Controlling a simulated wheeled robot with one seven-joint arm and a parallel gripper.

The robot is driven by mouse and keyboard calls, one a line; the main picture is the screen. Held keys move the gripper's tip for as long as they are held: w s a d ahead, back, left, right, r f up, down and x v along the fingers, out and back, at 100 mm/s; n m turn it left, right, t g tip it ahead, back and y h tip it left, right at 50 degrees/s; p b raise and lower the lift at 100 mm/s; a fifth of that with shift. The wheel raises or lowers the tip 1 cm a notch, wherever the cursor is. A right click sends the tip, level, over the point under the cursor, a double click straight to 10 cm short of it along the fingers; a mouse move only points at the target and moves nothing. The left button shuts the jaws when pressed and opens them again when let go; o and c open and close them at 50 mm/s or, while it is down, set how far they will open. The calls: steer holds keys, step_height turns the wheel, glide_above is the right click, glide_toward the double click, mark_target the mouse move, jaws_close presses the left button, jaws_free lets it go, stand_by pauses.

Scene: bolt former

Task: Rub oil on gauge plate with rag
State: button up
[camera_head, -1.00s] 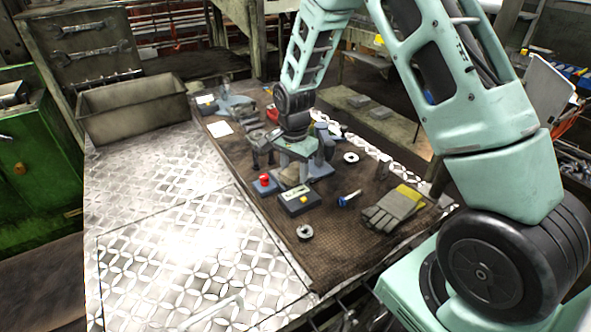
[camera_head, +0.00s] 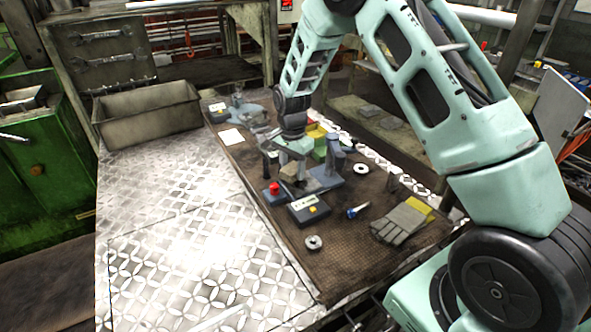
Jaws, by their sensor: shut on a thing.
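My gripper (camera_head: 284,172) points down over the middle of the brown mat, shut on a small tan-grey thing that looks like the rag (camera_head: 289,185). The rag is low, just above or touching the blue-grey plate (camera_head: 328,178), which seems to be the gauge plate; contact cannot be told. An upright blue-grey post (camera_head: 335,155) stands on the plate, right of my gripper. My wrist and fingers hide part of the plate and rag. No oil can be made out.
A red-knobbed blue block (camera_head: 273,189) and a dark box with a yellow button (camera_head: 309,209) stand close in front. A blue-headed bolt (camera_head: 357,211), metal rings (camera_head: 314,243) and gloves (camera_head: 403,222) lie nearer.

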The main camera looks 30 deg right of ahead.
mark_target(306, 193)
steer(key=shift+f, duration=0.2)
steer(key=shift+s+f, duration=0.2)
steer(key=shift+s, duration=2.5)
steer(key=shift+s+f, duration=0.25)
steer(key=shift+s, duration=0.65)
steer(key=shift+r+p, duration=0.3)
steer(key=shift+r, duration=0.15)
steer(key=r+p, duration=0.2)
steer(key=r, duration=0.1)
steer(key=shift+s, duration=0.2)
steer(key=shift+c, duration=0.5)
steer(key=shift+w+r+p, duration=0.25)
steer(key=shift+r+p, duration=0.7)
steer(key=shift+r, duration=0.25)
steer(key=shift+r, duration=0.1)
